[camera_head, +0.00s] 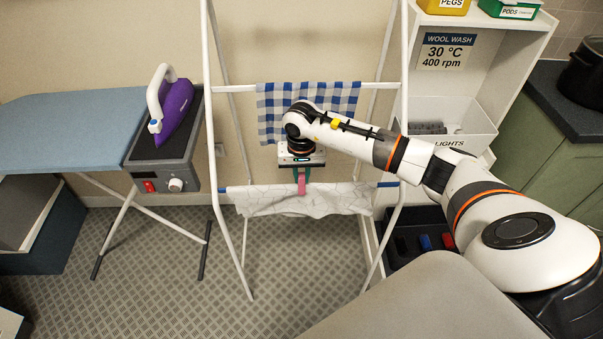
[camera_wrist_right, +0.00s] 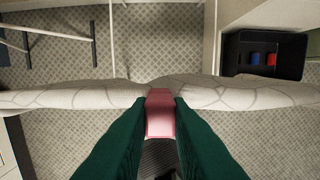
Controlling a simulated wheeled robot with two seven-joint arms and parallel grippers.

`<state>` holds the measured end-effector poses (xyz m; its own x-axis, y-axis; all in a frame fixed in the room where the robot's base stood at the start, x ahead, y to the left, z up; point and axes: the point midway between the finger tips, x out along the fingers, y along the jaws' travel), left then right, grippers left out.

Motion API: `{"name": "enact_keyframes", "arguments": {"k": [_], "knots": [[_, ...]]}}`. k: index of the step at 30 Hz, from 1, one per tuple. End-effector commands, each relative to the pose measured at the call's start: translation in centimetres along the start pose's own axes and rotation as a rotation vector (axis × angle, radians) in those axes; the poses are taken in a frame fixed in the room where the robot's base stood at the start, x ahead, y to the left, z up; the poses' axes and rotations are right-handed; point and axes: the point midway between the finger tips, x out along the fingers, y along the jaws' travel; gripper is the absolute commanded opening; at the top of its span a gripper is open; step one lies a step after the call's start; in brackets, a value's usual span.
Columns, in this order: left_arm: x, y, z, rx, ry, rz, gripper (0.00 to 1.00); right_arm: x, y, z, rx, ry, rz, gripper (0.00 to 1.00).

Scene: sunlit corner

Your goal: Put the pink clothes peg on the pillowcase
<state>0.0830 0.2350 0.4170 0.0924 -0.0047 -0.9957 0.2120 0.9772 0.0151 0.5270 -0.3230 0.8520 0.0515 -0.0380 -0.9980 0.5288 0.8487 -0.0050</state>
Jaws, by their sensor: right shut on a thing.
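The pink clothes peg (camera_head: 301,184) is held upright in my right gripper (camera_head: 301,172), with its lower end at the pillowcase. The right wrist view shows the peg (camera_wrist_right: 160,115) between the two green fingers, its far end meeting the top fold of the cloth. The white patterned pillowcase (camera_head: 265,202) hangs over the lower rail of the drying rack; it also spans the right wrist view (camera_wrist_right: 70,96). I cannot tell whether the peg grips the cloth. My left gripper is not in view.
A blue checked cloth (camera_head: 340,98) hangs on the upper rail of the white rack (camera_head: 214,130). A purple iron (camera_head: 174,110) stands at left beside a blue ironing board (camera_head: 65,130). A dark bin (camera_wrist_right: 262,54) with blue and red things sits low at right.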

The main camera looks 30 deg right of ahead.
Motion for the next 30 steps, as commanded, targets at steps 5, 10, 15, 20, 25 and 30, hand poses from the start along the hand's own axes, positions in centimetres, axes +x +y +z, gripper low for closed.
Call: {"name": "enact_keyframes", "arguments": {"k": [5,10,15,20,25,30], "knots": [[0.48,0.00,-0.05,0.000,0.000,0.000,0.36,0.67,-0.11,-0.10,0.000,0.002,-0.004,0.04],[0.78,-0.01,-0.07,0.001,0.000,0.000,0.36,0.93,-0.07,-0.09,0.000,0.001,-0.003,0.04],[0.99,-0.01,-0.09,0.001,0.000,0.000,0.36,1.14,-0.06,-0.11,0.000,0.001,-0.002,0.04],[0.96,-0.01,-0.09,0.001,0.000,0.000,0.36,1.11,-0.05,-0.12,0.000,0.002,-0.002,0.04],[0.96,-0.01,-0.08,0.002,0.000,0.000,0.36,1.11,-0.04,-0.12,0.000,0.002,-0.002,0.30],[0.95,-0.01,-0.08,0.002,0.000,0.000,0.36,1.09,-0.03,-0.11,0.000,0.001,-0.002,0.42]]}}
